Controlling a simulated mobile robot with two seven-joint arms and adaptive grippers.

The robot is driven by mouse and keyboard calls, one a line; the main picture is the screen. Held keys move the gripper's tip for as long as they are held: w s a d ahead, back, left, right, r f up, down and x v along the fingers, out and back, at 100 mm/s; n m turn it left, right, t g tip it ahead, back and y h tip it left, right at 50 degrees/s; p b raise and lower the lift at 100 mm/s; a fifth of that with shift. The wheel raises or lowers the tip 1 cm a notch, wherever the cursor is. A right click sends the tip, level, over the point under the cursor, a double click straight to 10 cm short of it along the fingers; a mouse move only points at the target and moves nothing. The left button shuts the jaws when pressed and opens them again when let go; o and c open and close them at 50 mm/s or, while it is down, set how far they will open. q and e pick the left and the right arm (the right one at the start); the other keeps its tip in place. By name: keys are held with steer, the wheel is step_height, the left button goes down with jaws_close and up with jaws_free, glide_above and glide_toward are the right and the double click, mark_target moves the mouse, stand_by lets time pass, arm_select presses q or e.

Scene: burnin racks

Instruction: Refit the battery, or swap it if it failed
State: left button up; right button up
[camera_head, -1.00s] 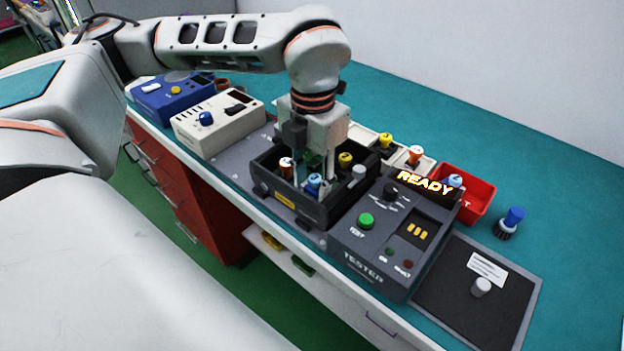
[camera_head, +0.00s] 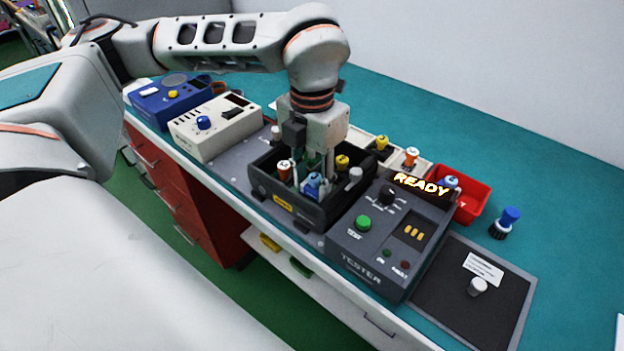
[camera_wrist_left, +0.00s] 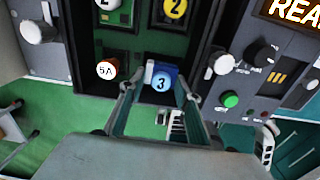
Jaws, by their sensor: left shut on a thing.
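The dark battery rack (camera_head: 326,216) stands at the middle of the bench. In the left wrist view this battery (camera_wrist_left: 161,80) lies between the two fingertips. My left gripper (camera_head: 319,177) points down into the rack and is shut on it. I cannot tell whether the battery is seated or slightly raised. The tester (camera_head: 352,262) to the right has a lit READY display (camera_head: 421,185), a green button (camera_head: 363,223) and a slot with gold contacts (camera_head: 414,232). My right gripper is not in view.
An orange-topped piece (camera_head: 284,166) and a yellow-topped one (camera_head: 342,161) stand close to my fingers. A red bin (camera_head: 474,205) holds a blue-topped piece. Another blue-topped piece (camera_head: 508,220) stands on the bench. A black mat (camera_head: 455,314) lies right of the tester.

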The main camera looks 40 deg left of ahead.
arm_select(q)
steer(key=shift+s+f, duration=0.1)
steer(key=shift+f, duration=0.2)
steer(key=shift+a+f, duration=0.1)
steer(key=shift+f, duration=0.25)
steer(key=shift+s, duration=0.1)
stand_by(0.4)
steer(key=shift+d+f, duration=0.1)
steer(key=shift+d, duration=0.1)
stand_by(0.4)
